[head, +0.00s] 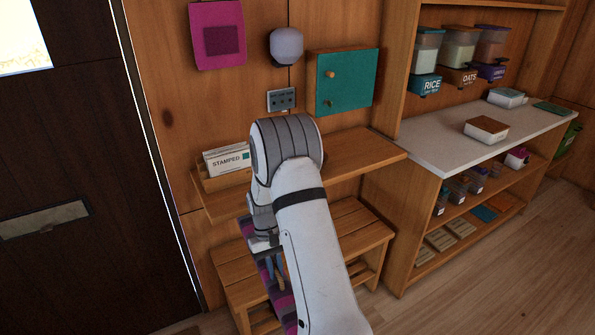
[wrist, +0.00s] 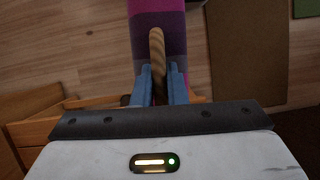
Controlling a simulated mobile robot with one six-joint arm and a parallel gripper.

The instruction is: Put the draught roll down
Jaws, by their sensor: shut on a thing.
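The draught roll (head: 284,303) is a long roll with pink, purple and dark bands. In the head view it shows beside my arm, in front of the slatted bench, and my arm hides part of it. In the wrist view the roll (wrist: 158,22) runs away toward the top edge. My gripper (wrist: 160,88) is shut on the roll's tan striped loop, which sits between the two blue fingers. In the head view my gripper (head: 273,266) is partly hidden by my forearm. I cannot tell whether the roll touches the floor.
The slatted bench (head: 348,217) stands against the wall below a wooden shelf (head: 362,153) with a letter box marked STAMPED (head: 228,160). A dark door (head: 85,150) is at left. A brown mat (wrist: 248,55) lies on the floor. Shelves with a white counter (head: 440,144) stand at right.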

